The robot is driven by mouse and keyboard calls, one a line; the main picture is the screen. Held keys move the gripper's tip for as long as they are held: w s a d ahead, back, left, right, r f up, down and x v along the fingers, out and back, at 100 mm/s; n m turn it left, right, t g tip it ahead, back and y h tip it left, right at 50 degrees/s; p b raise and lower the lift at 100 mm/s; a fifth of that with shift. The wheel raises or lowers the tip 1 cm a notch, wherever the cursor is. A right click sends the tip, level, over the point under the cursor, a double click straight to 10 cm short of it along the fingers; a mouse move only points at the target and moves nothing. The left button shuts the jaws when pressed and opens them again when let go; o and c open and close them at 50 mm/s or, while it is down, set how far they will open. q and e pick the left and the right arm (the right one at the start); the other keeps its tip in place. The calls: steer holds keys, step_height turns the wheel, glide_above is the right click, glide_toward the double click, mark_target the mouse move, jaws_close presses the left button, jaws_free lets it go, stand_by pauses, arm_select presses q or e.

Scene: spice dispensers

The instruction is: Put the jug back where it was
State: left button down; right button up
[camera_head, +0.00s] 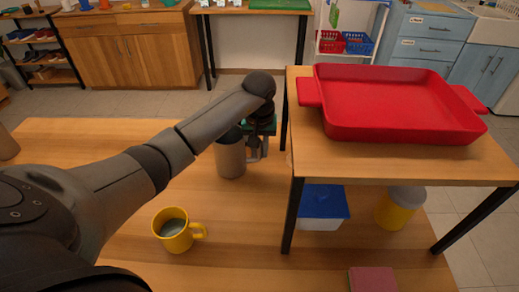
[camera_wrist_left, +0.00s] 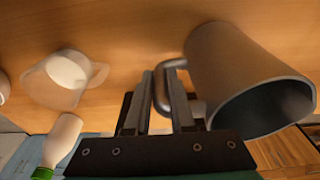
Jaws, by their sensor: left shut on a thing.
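The jug (camera_head: 231,158) is a plain grey cylinder, upright at the middle of the wooden table, just left of the raised stand. I cannot tell whether its base touches the table. My left gripper (camera_head: 256,150) is at its right side. In the left wrist view the jug (camera_wrist_left: 235,75) shows its open mouth. The left gripper (camera_wrist_left: 160,105) is shut on the jug's handle (camera_wrist_left: 163,88) there. The arm hides part of the jug's rim in the head view. My right gripper is not in view.
A yellow mug (camera_head: 175,231) with liquid stands in front of the jug. A raised wooden stand (camera_head: 400,165) carries a red tray (camera_head: 395,100). Under it are a blue-lidded box (camera_head: 322,204) and a yellow container (camera_head: 397,212). Bare table lies between mug and stand.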

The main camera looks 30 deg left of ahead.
arm_select(q)
steer(key=shift+f, duration=0.1)
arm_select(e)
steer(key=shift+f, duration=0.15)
arm_select(q)
steer(key=c, duration=1.1)
jaws_free()
steer(key=o, duration=0.3)
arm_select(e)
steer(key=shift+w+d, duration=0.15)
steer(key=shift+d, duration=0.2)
arm_select(q)
steer(key=shift+o, duration=0.2)
steer(key=shift+r, duration=0.45)
step_height(320, 180, up, 11)
steer(key=s+p, duration=0.1)
steer(key=p, duration=0.1)
steer(key=shift+s+d+r, duration=0.15)
steer(key=shift+s+d, duration=0.15)
steer(key=shift+d, duration=0.15)
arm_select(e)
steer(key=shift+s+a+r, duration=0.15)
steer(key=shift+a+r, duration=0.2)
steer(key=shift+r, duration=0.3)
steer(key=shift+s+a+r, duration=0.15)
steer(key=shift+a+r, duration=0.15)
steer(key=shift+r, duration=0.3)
